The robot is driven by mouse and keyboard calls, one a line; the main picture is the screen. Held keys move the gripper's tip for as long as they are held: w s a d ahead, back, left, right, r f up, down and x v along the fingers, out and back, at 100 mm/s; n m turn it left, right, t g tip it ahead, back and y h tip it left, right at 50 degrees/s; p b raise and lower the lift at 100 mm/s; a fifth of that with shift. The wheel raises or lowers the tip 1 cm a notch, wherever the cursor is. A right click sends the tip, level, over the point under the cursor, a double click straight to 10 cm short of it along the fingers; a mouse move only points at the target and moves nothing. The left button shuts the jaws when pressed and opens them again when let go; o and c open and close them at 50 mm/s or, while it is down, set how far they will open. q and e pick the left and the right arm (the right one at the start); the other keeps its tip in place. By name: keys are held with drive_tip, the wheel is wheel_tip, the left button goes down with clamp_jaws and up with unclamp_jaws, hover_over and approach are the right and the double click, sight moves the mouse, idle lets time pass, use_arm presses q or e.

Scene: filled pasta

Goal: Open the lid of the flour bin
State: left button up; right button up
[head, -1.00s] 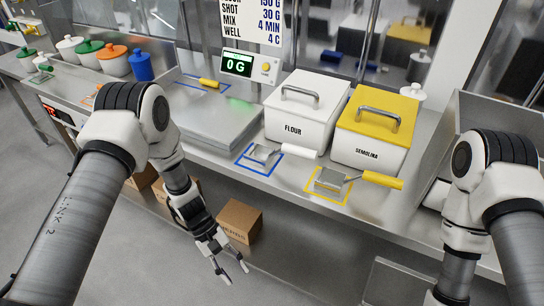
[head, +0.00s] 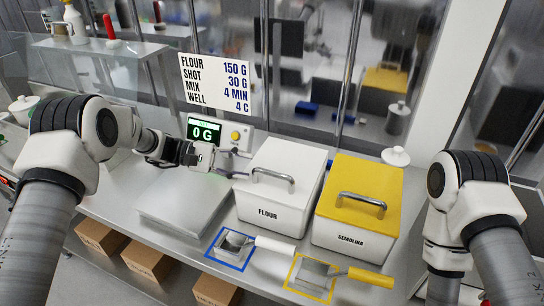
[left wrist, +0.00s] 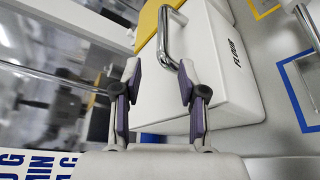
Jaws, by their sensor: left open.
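The flour bin (head: 266,214) is a white box labelled FLOUR with a closed white lid (head: 290,160) and a metal bar handle (head: 273,178). My left gripper (head: 238,165) is open and empty, just left of the lid's handle in the head view. In the left wrist view the open fingers (left wrist: 158,85) point toward the flour bin (left wrist: 212,80), and its handle (left wrist: 168,40) shows just beyond the fingertips. Whether a finger touches the bin cannot be told. My right gripper is out of view; only my right arm shows at the right edge.
The semolina bin (head: 350,241) with a yellow lid stands close to the right. Scoops (head: 236,242) (head: 316,270) lie on blue and yellow marked squares in front. A scale display (head: 206,131) and recipe sign (head: 215,83) stand behind the gripper. A flat steel plate (head: 182,205) lies left.

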sight(264, 172)
use_arm(q)
drive_tip(key=s+d, duration=0.1)
drive_tip(key=s+d+r+p, duration=0.1)
drive_tip(key=shift+s+d, duration=0.15)
drive_tip(key=shift+d, duration=0.15)
drive_tip(key=x, duration=0.1)
drive_tip(key=p+x, duration=0.1)
drive_tip(key=x, duration=0.1)
drive_tip(key=p+x, duration=0.1)
drive_tip(key=shift+w+d+f, duration=0.25)
drive_tip(key=shift+d+f, duration=0.1)
drive_tip(key=shift+f, duration=0.05)
drive_tip(key=shift+w+d+f, duration=0.2)
drive_tip(key=shift+w+f, duration=0.05)
drive_tip(key=shift+s+a, duration=0.1)
drive_tip(key=shift+s, duration=0.05)
drive_tip(key=shift+s+r, duration=0.15)
drive_tip(key=shift+c, duration=1.3)
clamp_jaws()
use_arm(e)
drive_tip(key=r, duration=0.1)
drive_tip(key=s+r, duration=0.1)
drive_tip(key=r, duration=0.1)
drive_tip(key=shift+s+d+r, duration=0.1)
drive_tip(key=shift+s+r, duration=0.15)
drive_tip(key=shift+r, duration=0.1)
